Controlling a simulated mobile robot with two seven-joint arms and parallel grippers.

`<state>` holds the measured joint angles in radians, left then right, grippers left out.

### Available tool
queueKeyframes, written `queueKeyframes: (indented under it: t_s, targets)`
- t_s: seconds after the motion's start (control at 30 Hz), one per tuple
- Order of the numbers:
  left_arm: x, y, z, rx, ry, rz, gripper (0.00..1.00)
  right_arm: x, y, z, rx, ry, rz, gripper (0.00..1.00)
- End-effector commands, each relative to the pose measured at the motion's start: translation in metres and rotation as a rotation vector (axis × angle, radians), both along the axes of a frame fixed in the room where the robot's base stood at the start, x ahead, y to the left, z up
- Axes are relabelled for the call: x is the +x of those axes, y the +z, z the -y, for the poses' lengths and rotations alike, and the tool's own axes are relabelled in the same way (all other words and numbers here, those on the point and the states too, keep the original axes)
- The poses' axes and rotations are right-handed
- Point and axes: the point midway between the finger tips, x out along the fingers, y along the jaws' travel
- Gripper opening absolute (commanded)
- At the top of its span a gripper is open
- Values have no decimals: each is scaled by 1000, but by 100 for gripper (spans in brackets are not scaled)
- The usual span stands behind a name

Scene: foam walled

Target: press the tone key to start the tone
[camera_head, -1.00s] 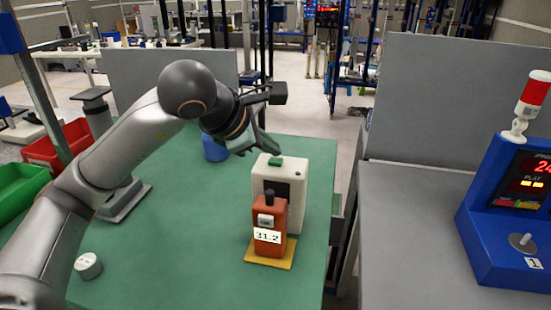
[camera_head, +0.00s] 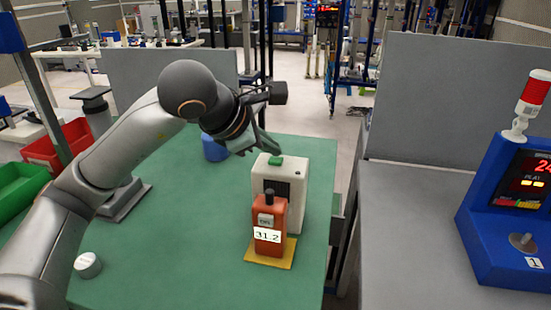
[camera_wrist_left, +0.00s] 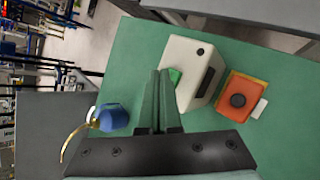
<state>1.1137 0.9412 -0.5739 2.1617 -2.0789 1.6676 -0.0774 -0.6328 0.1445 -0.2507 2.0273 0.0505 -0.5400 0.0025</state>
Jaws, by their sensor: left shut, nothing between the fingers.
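A white box (camera_head: 293,208) stands on the green table, with a green key (camera_head: 275,161) on its top. In the left wrist view the box (camera_wrist_left: 196,62) lies just beyond the fingertips, and the green key (camera_wrist_left: 175,76) shows beside them, partly hidden. My left gripper (camera_head: 272,149) is shut and empty, its fingertips just above and beside the green key. In the left wrist view the two fingers (camera_wrist_left: 159,74) lie together. I cannot tell whether they touch the key. My right gripper is not in view.
An orange device (camera_head: 268,221) reading 31.2 stands on a yellow base in front of the box. A blue object (camera_head: 214,148) sits behind the arm. A round white object (camera_head: 88,266) lies front left. A blue console (camera_head: 490,225) stands on the grey table at right.

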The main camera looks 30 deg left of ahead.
Motion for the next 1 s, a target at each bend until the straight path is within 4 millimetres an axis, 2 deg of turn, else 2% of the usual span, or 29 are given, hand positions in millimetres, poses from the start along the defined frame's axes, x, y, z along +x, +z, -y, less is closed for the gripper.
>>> queueKeyframes:
  t_s: [0.2, 1.0]
  targets:
    - [0, -9, 0, 1, 1, -1, 0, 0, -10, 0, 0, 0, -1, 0]
    - [0, 1, 0, 1, 1, -1, 0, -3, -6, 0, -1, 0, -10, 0]
